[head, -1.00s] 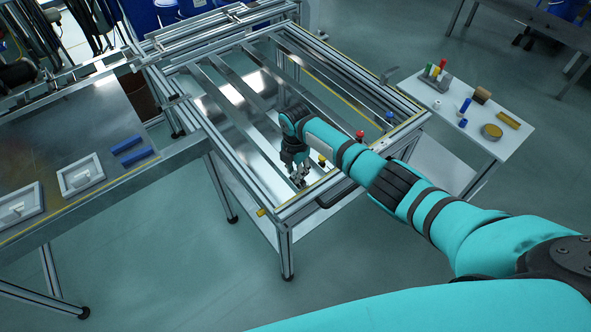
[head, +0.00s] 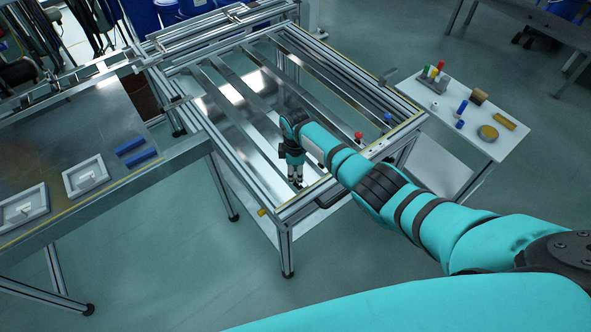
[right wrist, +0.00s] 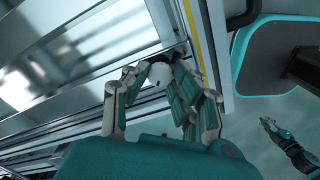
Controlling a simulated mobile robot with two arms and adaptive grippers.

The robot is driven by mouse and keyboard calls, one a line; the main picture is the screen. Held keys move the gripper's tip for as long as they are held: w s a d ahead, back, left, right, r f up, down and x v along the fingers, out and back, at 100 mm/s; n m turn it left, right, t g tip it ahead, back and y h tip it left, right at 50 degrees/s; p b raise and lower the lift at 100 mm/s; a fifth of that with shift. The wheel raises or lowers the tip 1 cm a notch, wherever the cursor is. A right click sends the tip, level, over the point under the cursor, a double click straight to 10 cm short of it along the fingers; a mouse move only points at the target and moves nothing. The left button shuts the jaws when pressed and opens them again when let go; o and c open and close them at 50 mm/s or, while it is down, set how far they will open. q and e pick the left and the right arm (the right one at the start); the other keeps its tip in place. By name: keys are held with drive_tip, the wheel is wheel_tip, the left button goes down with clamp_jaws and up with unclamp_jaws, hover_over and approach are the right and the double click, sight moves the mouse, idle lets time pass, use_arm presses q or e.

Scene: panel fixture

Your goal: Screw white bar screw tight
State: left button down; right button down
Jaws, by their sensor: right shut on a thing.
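My right gripper (head: 296,183) reaches down to the near front corner of the metal frame (head: 244,162). In the right wrist view its fingers (right wrist: 158,98) are shut around a white rounded screw head (right wrist: 158,76), which sits by the frame's rail. The white bar screw is hidden by the gripper in the head view. What appears to be my left gripper (right wrist: 274,130) shows small at the lower right of the right wrist view, away from the frame; its jaw state is unclear.
A red knob (head: 359,135) and a blue knob (head: 388,118) stand along the frame's front right rail. A white side table (head: 500,153) at right holds coloured parts. A metal bench (head: 75,130) at left holds framed panels and blue bars (head: 140,158).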

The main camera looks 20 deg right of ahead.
drive_tip(key=m, duration=0.3)
drive_tip(key=shift+m+p, duration=0.4)
drive_tip(key=m, duration=0.3)
drive_tip(key=shift+m+p, duration=0.3)
drive_tip(key=shift+p, duration=0.05)
drive_tip(key=m, duration=0.6)
drive_tip(key=shift+p, duration=0.4)
drive_tip(key=m, duration=0.7)
drive_tip(key=shift+m, duration=0.3)
drive_tip(key=m, duration=0.6)
drive_tip(key=shift+w+m, duration=0.1)
drive_tip(key=shift+m, duration=0.3)
drive_tip(key=c, duration=1.1)
unclamp_jaws()
